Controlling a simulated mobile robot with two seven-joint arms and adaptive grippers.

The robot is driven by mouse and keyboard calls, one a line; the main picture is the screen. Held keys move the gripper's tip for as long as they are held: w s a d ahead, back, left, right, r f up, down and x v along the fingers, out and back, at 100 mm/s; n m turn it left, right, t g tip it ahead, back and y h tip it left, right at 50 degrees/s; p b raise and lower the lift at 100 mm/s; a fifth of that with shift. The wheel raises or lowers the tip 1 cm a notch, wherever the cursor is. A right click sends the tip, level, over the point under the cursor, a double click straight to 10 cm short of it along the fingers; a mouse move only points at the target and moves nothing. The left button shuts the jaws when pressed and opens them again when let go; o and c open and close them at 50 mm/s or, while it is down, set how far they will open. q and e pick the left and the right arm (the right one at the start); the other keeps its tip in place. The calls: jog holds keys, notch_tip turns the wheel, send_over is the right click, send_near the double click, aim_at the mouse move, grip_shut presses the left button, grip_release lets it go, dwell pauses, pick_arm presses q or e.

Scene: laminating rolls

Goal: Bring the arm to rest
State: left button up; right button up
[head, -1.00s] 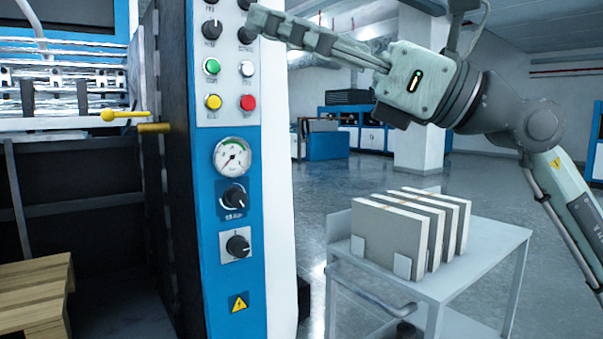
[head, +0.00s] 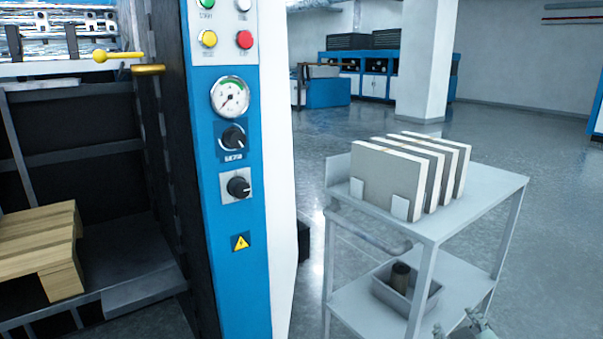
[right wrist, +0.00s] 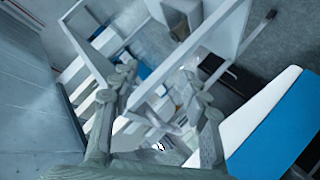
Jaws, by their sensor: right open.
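My right gripper (head: 462,325) shows only in part at the bottom edge of the head view, low beside the grey cart. In the right wrist view its two fingers (right wrist: 160,76) are spread apart with nothing between them. The rest of my right arm is outside the head view. My left gripper does not show in either view.
The grey cart (head: 478,207) carries several upright boards (head: 388,180) on top and a small bin (head: 408,290) on its lower shelf. The blue machine panel (head: 238,285) with knobs and a gauge (head: 230,97) stands left. A wooden pallet (head: 40,245) lies far left. Open floor (head: 540,150) lies behind.

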jog(key=s+a+f+m+g+y, duration=0.1)
jog(key=s+f+m+g+y, duration=0.15)
jog(key=s+f+g, duration=1.25)
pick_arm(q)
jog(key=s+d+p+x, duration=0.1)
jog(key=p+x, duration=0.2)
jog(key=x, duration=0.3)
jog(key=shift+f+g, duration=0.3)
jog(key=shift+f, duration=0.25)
pick_arm(e)
jog(key=s+f+t, duration=0.5)
jog(key=s+f, duration=0.1)
jog(key=f, duration=0.4)
jog(key=shift+a, duration=0.25)
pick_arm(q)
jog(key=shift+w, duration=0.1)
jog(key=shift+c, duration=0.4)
pick_arm(e)
jog(key=shift+c, duration=0.4)
